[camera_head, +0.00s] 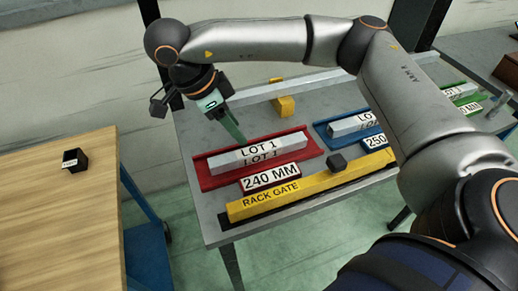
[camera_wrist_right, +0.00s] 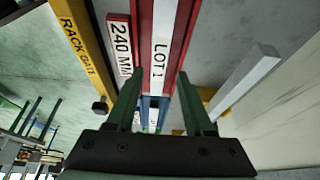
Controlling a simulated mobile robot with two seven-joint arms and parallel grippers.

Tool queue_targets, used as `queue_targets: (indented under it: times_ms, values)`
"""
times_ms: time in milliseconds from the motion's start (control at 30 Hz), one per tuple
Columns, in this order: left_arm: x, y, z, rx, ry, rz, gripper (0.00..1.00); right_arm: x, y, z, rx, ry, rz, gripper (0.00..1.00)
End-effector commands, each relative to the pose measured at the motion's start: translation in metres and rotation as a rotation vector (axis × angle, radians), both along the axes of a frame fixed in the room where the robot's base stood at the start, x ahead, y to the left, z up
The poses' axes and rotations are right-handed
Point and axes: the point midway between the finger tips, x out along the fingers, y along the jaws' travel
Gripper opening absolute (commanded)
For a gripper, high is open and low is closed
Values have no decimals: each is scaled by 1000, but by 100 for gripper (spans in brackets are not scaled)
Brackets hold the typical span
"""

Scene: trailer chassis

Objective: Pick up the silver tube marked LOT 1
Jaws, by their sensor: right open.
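The silver tube marked LOT 1 (camera_head: 258,152) lies in a red tray (camera_head: 203,172) on the grey metal table. It also shows in the right wrist view (camera_wrist_right: 161,40), running lengthwise between the fingers. My right gripper (camera_head: 240,138) is above the back of the tube near its middle, with green fingers pointing down. In the right wrist view its two fingers (camera_wrist_right: 163,80) are apart, with nothing held between them. Whether the fingertips reach down beside the tube cannot be told. My left gripper is not in view.
A yellow bar marked RACK GATE (camera_head: 300,192) runs along the table's front, with a black block (camera_head: 337,162) by it. A 240 MM plate (camera_head: 270,179) fronts the red tray. A blue tray (camera_head: 322,131) holds another tube to the right. A wooden table (camera_head: 60,220) stands left.

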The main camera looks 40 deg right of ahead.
Motion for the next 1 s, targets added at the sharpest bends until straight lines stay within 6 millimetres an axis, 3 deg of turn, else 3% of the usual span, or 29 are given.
queue_targets:
  times_ms: [33, 200, 467, 700, 1000]
  values:
    - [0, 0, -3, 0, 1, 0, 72, -2, -4, -12, 4, 6, -2, 52]
    - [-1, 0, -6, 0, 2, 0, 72, -4, -13, -34, 5, 4, 0, 52]
    - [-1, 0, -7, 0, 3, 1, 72, -6, -21, -50, 6, 4, -1, 52]
    - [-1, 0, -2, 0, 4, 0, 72, -10, -39, -79, 4, 3, -1, 52]
    - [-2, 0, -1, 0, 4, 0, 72, -10, -42, -88, 4, 1, 1, 52]
